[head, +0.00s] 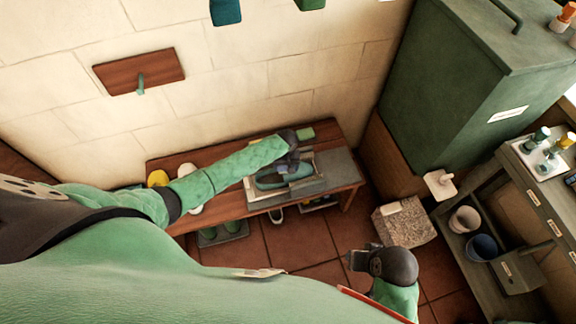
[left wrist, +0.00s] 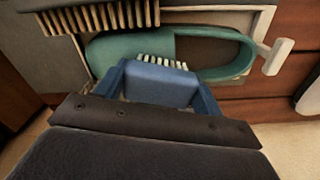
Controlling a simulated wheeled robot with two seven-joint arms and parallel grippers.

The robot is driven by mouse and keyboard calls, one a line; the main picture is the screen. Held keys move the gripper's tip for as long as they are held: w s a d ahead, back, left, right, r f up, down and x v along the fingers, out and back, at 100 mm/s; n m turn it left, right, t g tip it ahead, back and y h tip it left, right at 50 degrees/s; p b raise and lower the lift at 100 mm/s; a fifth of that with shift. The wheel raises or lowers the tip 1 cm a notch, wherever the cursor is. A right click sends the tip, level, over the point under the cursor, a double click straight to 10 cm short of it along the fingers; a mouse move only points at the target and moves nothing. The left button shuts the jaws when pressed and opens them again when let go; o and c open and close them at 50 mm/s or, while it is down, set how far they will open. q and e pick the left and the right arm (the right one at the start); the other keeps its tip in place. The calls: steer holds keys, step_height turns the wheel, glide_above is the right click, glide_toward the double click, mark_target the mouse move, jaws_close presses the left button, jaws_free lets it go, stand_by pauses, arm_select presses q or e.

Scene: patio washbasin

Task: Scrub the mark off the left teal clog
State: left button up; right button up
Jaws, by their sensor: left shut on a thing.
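The teal clog (head: 266,182) lies in the shallow grey basin (head: 312,188) on the wooden bench. In the left wrist view the clog (left wrist: 105,48) lies lengthwise, its dark opening to the right. My left gripper (head: 291,163) is over the basin, at the clog. In the left wrist view its blue fingers (left wrist: 160,88) are shut on a blue brush (left wrist: 158,80), whose white bristles point at the clog's near side. I cannot tell whether they touch. No mark on the clog can be made out. My right gripper (head: 360,259) hangs empty over the floor; its jaw gap is unclear.
A green block (head: 306,134) lies behind the basin. A dark piece with tan bristles or slats (left wrist: 100,16) overhangs the clog's far side. A stone block (head: 404,226) and shelf cart (head: 515,220) stand right.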

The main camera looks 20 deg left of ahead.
arm_select(q)
steer(key=shift+w+d, duration=0.4)
steer(key=shift+d, duration=0.25)
steer(key=shift+w+d, duration=0.35)
steer(key=shift+d, duration=0.25)
steer(key=shift+a, duration=0.1)
steer(key=shift+s+a+p, duration=0.4)
steer(key=shift+a+p, duration=0.15)
steer(key=shift+p, duration=0.2)
steer(key=shift+s+a+f+p, duration=0.15)
steer(key=shift+s+a+p, duration=0.25)
steer(key=shift+s+a, duration=0.15)
steer(key=shift+a, duration=0.1)
steer(key=shift+w+r+p, duration=0.15)
steer(key=shift+r+p, duration=2.3)
steer(key=shift+r, duration=0.1)
